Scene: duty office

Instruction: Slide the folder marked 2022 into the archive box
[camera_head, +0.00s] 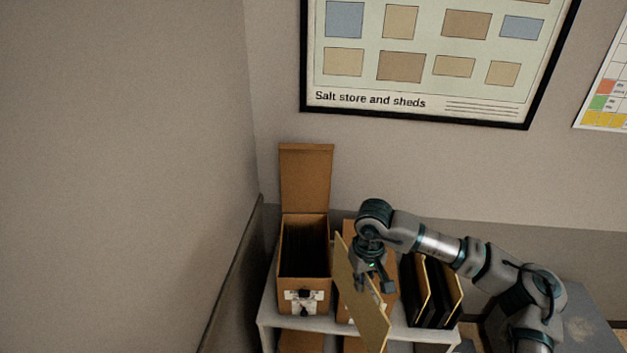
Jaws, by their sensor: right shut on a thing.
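My right gripper (374,278) is shut on a tan folder (358,300), held tilted above the shelf's front edge. No year can be read on it from here. An open brown archive box (303,285) stands on the white shelf to the left of the folder, its lid (305,178) raised against the wall. Dark contents show inside the box, and a white label is on its front. The folder is apart from this box and partly covers another brown box (352,232) behind it. My left gripper is not in view.
Several dark and tan folders (432,290) stand upright on the shelf to the right of the gripper. The white shelf (270,320) has more brown boxes below. A wall lies close on the left. A framed poster (420,104) hangs above.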

